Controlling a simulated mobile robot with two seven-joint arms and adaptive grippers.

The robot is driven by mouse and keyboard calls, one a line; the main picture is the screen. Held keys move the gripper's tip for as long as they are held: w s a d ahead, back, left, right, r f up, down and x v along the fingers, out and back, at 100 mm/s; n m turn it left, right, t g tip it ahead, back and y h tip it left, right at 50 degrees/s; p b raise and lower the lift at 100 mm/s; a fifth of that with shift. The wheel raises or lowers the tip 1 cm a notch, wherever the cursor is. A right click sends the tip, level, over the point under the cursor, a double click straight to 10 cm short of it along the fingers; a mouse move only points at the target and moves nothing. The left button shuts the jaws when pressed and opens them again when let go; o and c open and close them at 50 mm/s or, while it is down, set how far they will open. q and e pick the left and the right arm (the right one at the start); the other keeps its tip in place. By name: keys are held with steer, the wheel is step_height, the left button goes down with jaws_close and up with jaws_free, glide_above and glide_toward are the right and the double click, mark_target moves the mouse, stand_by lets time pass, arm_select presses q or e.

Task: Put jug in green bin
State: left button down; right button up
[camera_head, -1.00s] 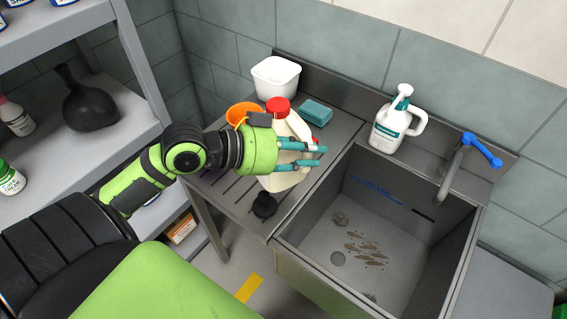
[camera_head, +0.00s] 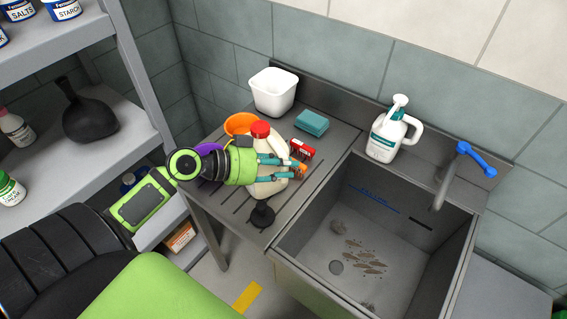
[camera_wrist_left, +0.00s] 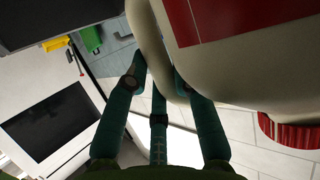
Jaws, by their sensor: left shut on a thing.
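The jug (camera_head: 267,150) is cream-coloured with a red cap and stands roughly upright over the ribbed drainboard; whether its base touches is hard to tell. My left gripper (camera_head: 281,167) reaches across it from the left. In the left wrist view the jug (camera_wrist_left: 225,65) fills the upper right, and my left fingers (camera_wrist_left: 158,85) are shut on its handle. A green container (camera_wrist_left: 91,38), perhaps the green bin, shows in the upper left of that view. A bit of green (camera_head: 561,312) also shows at the bottom right of the head view. My right gripper is out of view.
An orange bowl (camera_head: 238,122), a white tub (camera_head: 273,91), a teal sponge (camera_head: 312,122), a red box (camera_head: 302,149) and a black plunger-like item (camera_head: 262,213) crowd the drainboard (camera_head: 338,135). The sink (camera_head: 335,245) is right, with a pump bottle (camera_head: 388,135) behind it.

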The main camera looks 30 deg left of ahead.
arm_select(q)
steer(key=shift+f, duration=0.2)
steer(key=c, duration=1)
jaws_free()
steer(key=shift+r, duration=0.1)
